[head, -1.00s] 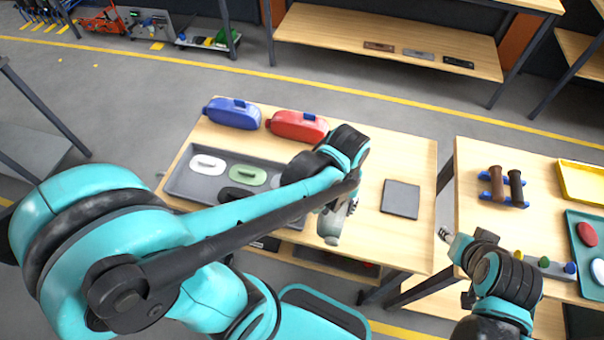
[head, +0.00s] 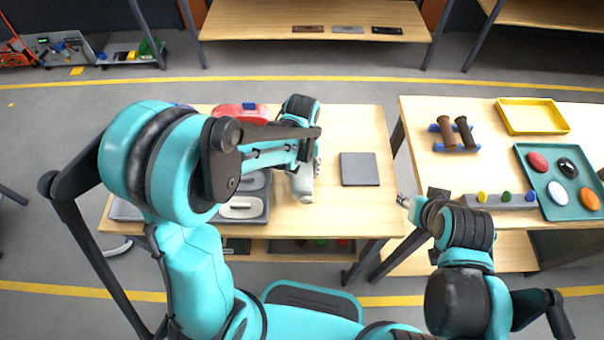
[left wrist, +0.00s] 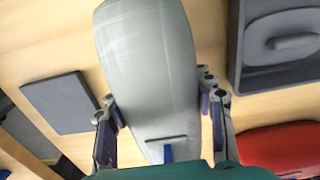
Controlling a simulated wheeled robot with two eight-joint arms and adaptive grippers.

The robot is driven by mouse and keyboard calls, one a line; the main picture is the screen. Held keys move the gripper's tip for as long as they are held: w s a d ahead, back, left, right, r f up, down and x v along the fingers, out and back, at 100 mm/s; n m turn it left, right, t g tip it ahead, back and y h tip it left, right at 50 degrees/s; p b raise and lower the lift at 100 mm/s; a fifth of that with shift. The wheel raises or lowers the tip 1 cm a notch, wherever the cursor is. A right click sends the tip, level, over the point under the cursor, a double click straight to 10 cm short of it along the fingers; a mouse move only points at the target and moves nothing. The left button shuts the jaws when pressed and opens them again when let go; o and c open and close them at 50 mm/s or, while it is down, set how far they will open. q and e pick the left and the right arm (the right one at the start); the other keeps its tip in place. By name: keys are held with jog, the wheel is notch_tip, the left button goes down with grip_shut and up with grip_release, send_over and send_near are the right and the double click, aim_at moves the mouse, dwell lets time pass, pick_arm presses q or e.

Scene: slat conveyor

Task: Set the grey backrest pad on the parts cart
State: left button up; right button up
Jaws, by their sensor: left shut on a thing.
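The grey backrest pad (left wrist: 150,65), long and rounded with a blue tab at one end, is between the fingers of my left gripper (left wrist: 158,90). That gripper is shut on it. In the head view the pad (head: 303,186) hangs below my left wrist, over the wooden top (head: 345,205) of the left cart; I cannot tell its height above the wood. A flat dark grey square (head: 360,169) lies on that top, to the right of the pad. My right gripper (head: 404,201) is over the gap between the two wooden tops; its opening is too small to judge.
A red pad (head: 240,110) stands at the cart's back edge. A dark tray (head: 262,208) with oval pieces lies left, partly behind my arm. The right table holds brown rollers (head: 455,133), a yellow tray (head: 532,103) and a teal tray (head: 595,208). Wood around the square is clear.

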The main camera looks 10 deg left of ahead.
pick_arm(q)
jog(key=shift+w+f, duration=0.1)
jog(key=shift+f, duration=0.65)
jog(key=shift+r, duration=0.1)
jog(key=o, duration=1.1)
jog(key=shift+f, duration=0.2)
jog(key=shift+o, duration=0.2)
